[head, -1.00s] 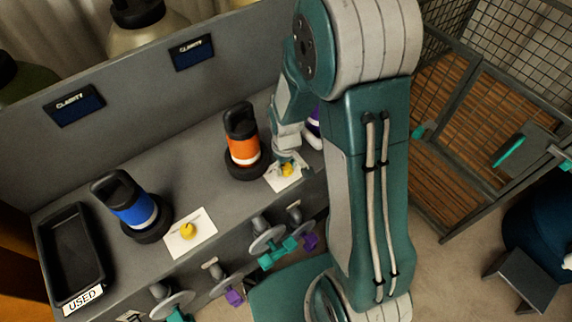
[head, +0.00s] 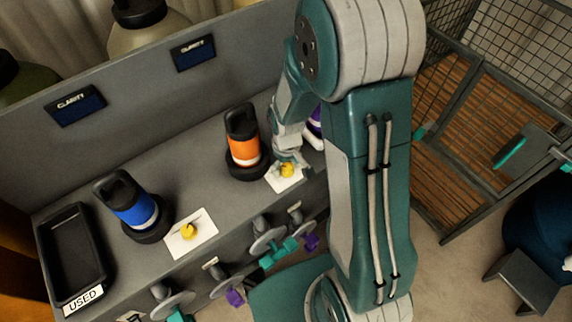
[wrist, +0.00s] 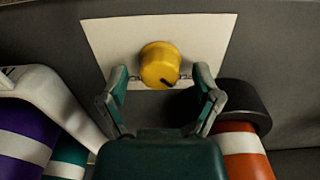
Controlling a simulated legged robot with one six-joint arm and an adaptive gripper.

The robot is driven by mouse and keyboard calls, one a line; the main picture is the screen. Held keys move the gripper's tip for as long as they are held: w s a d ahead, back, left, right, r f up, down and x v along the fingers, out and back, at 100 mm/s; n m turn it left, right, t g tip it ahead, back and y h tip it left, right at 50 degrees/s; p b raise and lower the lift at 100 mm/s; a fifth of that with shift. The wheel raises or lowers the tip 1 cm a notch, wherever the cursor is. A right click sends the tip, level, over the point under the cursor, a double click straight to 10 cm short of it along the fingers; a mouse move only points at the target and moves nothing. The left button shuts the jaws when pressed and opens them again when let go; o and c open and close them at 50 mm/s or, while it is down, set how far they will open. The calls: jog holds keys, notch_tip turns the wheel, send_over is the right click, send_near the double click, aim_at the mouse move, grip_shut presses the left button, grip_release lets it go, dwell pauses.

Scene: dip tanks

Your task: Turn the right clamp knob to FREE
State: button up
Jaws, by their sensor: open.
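The right clamp knob (wrist: 160,64) is yellow with a dark pointer mark, on a white card (wrist: 106,36). In the wrist view the mark points toward the lower right of the knob. My gripper (wrist: 162,88) is open, with one finger on each side of the knob's near edge; I cannot tell whether they touch it. In the head view the knob (head: 288,170) shows at the tip of my gripper (head: 287,163). The left yellow knob (head: 189,231) sits on its own white card. Any lettering on the cards is unreadable.
A blue-banded canister (head: 131,207) and a black USED tray (head: 52,262) are farther left. Valve handles (head: 268,240) stick out from the bench front.

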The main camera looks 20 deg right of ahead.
notch_tip(320, 180, up, 12)
jog(key=shift+f, duration=0.2)
dwell(0.5)
notch_tip(320, 180, up, 10)
jog(key=m+t, duration=0.2)
jog(key=t, duration=0.1)
send_over(286, 166)
jog(key=s, duration=0.5)
jog(key=s+r+m+t, duration=0.1)
jog(key=s+r+t, duration=0.1)
jog(key=s+r, duration=0.4)
jog(key=s, duration=0.3)
jog(key=shift+s+m+t, duration=0.3)
jog(key=shift+m, duration=0.1)
